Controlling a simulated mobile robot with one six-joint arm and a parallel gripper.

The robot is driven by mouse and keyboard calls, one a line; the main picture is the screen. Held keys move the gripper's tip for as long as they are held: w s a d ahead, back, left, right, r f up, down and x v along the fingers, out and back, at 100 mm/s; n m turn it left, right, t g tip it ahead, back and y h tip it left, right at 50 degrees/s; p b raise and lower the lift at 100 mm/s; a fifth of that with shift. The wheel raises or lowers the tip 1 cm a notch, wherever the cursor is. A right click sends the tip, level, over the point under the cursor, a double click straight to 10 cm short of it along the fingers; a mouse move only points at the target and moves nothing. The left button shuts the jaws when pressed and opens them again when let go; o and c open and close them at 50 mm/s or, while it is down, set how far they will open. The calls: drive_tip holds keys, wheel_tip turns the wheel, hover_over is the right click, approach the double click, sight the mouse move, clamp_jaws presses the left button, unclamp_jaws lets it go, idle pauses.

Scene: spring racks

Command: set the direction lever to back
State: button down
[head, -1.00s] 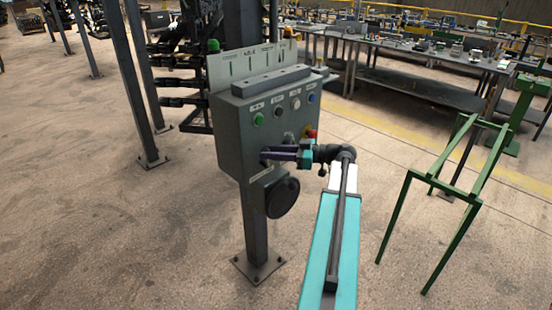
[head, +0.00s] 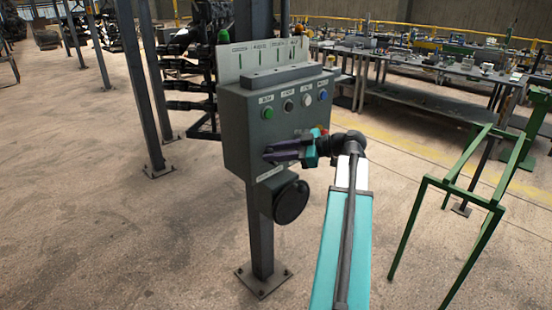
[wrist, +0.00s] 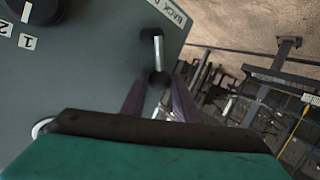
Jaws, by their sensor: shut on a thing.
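The direction lever is a short bright metal stem (wrist: 158,48) ending in a dark round knob (wrist: 160,80), seen in the wrist view. It stands out from a grey control box (head: 235,130) on a post. A white label beginning "BACK" (wrist: 170,10) is beside the stem's base; the rest of its text is cut off. My gripper (wrist: 159,88) has its two purple fingers on either side of the knob, shut on it. In the head view, my gripper (head: 275,152) is at the lower front of the box and hides the lever.
Green, black, white and blue buttons (head: 268,113) line the box above my gripper. A numbered rotary knob (wrist: 38,10) is at the wrist view's upper left. A black round disc (head: 291,202) hangs below the box. A green frame (head: 455,190) stands right; floor at left is open.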

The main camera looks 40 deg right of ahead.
drive_tip(key=shift+a+f+n+b, duration=0.1)
drive_tip(key=shift+a+n+b, duration=0.2)
drive_tip(key=shift+b, duration=0.3)
drive_tip(key=c, duration=1.7)
unclamp_jaws()
drive_tip(key=shift+o, duration=0.2)
drive_tip(key=shift+s+d, duration=0.1)
drive_tip(key=b+v, duration=0.1)
drive_tip(key=v, duration=1.2)
drive_tip(key=shift+s+r, duration=0.25)
drive_tip(key=shift+r, duration=0.05)
